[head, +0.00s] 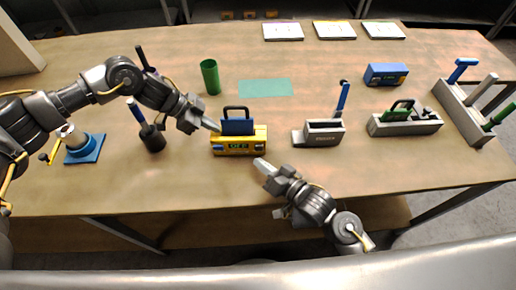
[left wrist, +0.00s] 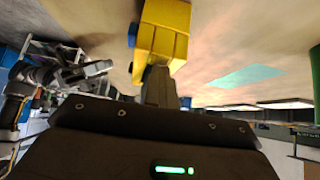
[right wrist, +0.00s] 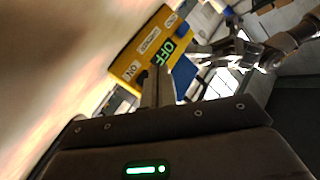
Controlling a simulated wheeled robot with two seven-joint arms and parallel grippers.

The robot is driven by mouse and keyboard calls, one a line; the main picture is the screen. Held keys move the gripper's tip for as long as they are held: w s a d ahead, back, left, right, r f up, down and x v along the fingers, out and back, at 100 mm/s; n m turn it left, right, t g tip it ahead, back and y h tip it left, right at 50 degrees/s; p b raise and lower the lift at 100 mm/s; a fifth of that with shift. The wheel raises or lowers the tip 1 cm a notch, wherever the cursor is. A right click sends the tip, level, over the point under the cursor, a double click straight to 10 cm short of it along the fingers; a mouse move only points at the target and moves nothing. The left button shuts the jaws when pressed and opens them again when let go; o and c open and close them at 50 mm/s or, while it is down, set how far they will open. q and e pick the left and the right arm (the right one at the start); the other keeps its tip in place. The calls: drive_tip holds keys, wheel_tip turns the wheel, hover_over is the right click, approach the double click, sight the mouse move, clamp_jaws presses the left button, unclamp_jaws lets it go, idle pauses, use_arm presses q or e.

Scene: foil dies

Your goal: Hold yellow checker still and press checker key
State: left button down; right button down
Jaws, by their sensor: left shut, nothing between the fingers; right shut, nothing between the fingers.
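The yellow checker (head: 232,149) stands near the middle of the table, with a blue block with a black handle (head: 237,124) on top. Its front has a green "OFF" readout, also seen in the right wrist view (right wrist: 130,62). My left gripper (head: 214,125) is shut and empty at the checker's upper left; contact is unclear. In the left wrist view its fingers end by the yellow body (left wrist: 165,28). My right gripper (head: 262,165) is shut and empty, in front of the checker's lower right. In the right wrist view its fingertips overlap the front, hiding part of it; I cannot tell if they touch.
A green cup (head: 210,78) and a teal mat (head: 265,87) lie behind the checker. A dark pot (head: 152,139) stands left. A grey holder (head: 318,133), a green-handled block (head: 404,122), a blue box (head: 386,75) and a rack (head: 466,112) stand right. Front table is mostly clear.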

use_arm(q)
drive_tip(key=shift+a+f, duration=0.1)
drive_tip(key=shift+f, duration=0.1)
use_arm(e)
drive_tip(key=shift+w, duration=0.65)
use_arm(q)
drive_tip(key=shift+r, duration=0.1)
use_arm(e)
drive_tip(key=shift+w, duration=0.2)
idle(1.2)
drive_tip(key=shift+w+d, duration=0.1)
drive_tip(key=shift+w, duration=0.25)
drive_tip(key=shift+w, duration=0.5)
idle(0.5)
drive_tip(key=shift+s, duration=1)
drive_tip(key=shift+s+a, duration=0.15)
drive_tip(key=shift+s, duration=1.35)
drive_tip(key=shift+s+a, duration=0.1)
drive_tip(key=shift+s, duration=1.4)
